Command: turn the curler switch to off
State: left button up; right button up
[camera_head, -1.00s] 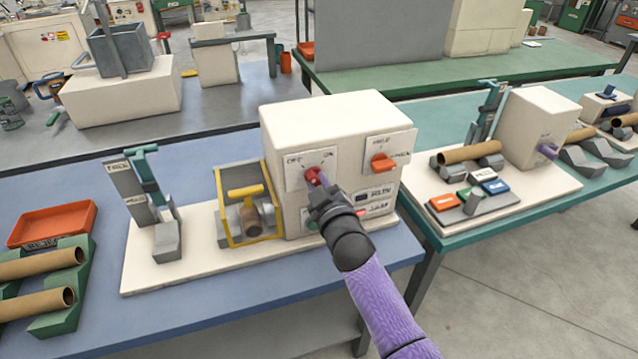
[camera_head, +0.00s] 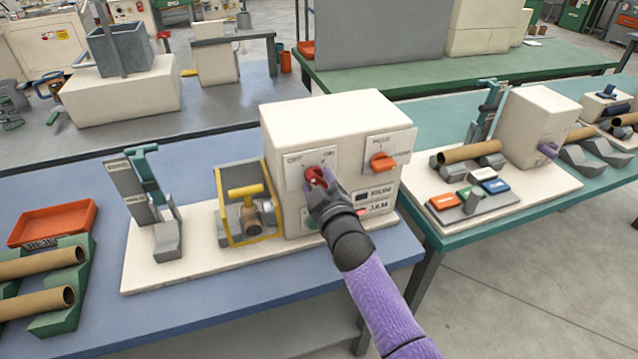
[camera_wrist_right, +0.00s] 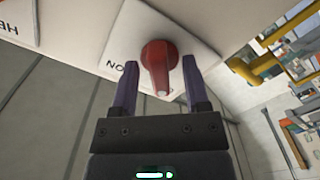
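The curler switch is a red rotary knob (camera_head: 315,177) on a white plate (camera_head: 296,172) marked OFF on the left and ON on the right, on the front of the cream machine box (camera_head: 325,115). My right gripper (camera_head: 324,184) is at the knob. In the right wrist view my right gripper's two purple fingers (camera_wrist_right: 158,88) stand apart, one on each side of the red knob's handle (camera_wrist_right: 160,75), with gaps visible between them and it. The plate's ON lettering shows beside the knob there. My left gripper is not in view.
An orange knob (camera_head: 383,162) sits on a second plate to the right. A yellow-framed guard (camera_head: 246,240) stands left of the box, and a grey stand with a teal top (camera_head: 145,200) farther left. An orange tray (camera_head: 52,223) and cardboard tubes (camera_head: 35,303) lie at far left.

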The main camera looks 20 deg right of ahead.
jog(key=s+p, duration=0.2)
jog(key=s, duration=0.8)
jog(key=shift+d+p, duration=0.15)
jog(key=shift+p, duration=0.15)
